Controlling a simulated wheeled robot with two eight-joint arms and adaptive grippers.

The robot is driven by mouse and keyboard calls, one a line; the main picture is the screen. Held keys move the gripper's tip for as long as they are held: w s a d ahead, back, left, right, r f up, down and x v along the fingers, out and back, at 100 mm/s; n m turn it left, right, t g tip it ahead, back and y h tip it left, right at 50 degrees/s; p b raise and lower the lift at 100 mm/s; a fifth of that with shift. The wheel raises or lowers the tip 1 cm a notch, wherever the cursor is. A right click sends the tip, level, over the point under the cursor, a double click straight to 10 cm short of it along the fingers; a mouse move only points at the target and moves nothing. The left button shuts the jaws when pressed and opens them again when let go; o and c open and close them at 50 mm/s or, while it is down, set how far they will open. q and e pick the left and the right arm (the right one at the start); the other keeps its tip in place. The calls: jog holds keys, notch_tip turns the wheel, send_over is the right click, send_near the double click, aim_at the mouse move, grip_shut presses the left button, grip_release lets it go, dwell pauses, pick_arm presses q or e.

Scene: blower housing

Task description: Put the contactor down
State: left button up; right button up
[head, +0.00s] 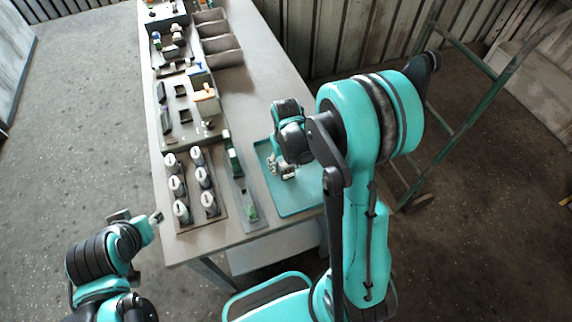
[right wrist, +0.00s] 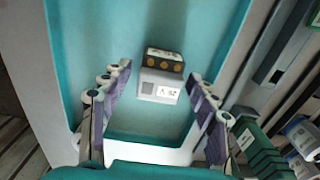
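The contactor (right wrist: 160,78), a small pale grey and dark block with round brass-coloured terminals, rests on the teal tray (right wrist: 85,45) in the right wrist view. My right gripper (right wrist: 156,112) has its fingers spread wide on both sides of it, with clear gaps and no contact visible. In the head view my right gripper (head: 281,170) is low over the teal tray (head: 302,207), and the contactor is hard to make out there. My left gripper (head: 156,217) is off the table's left edge, away from the tray; its fingers are too small to read.
Left of the tray are a narrow plate with green parts (head: 251,212) and a rack of several white cylinders (head: 181,210). Behind them stand a grey fixture panel (head: 185,133) and open grey bins (head: 222,58). The tabletop right of the bins is clear.

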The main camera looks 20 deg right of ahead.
jog(key=shift+r, duration=0.2)
notch_tip(320, 180, up, 11)
jog(key=p, duration=0.3)
jog(key=s+a+r+t, duration=0.4)
jog(key=s+r+t, duration=0.3)
jog(key=s+r, duration=0.2)
jog(key=shift+s+r+n, duration=0.3)
jog(key=shift+s, duration=0.6)
jog(key=shift+a+f, duration=0.1)
